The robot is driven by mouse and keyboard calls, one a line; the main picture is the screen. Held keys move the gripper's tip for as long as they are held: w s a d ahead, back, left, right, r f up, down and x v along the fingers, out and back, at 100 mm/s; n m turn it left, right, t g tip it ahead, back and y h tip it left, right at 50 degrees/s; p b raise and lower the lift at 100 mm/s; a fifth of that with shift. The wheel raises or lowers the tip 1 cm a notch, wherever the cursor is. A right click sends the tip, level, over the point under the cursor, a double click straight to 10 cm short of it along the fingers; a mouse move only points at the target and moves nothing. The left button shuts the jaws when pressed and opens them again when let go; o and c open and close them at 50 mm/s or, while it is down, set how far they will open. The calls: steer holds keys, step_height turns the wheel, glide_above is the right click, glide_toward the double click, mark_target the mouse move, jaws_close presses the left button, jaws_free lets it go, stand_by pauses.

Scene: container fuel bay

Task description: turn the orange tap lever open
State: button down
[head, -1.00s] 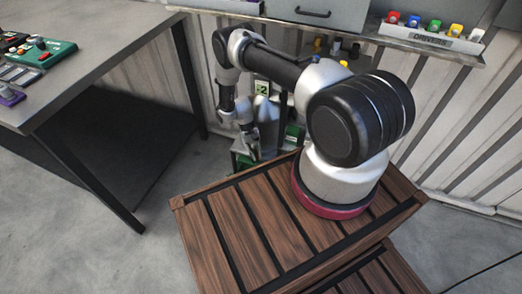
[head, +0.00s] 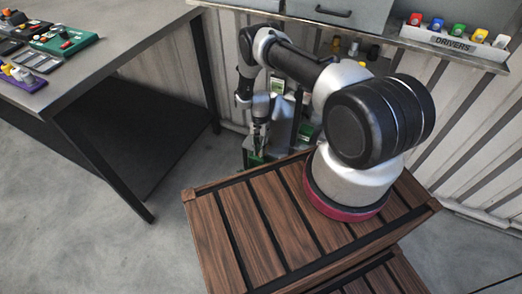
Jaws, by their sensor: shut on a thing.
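My gripper (head: 259,143) points down beside the green-based fuel unit at the back wall, beyond the wooden crate top. Its fingers are small in this view and look closed together. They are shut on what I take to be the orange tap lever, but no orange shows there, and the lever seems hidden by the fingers. The fuel unit's green base (head: 254,160) shows just below the gripper, and a grey upright body (head: 283,132) stands right of it. A small green-and-white label shows above the gripper.
A wooden slatted crate (head: 235,235) fills the front middle. A grey table (head: 90,75) with several devices stands at the left. A shelf (head: 400,42) with a DRIVERS rack (head: 455,40) runs along the wall. The floor between table and crate is clear.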

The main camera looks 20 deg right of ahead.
steer(key=shift+w, duration=0.15)
steer(key=c, duration=1.4)
jaws_free()
step_height(320, 180, up, 10)
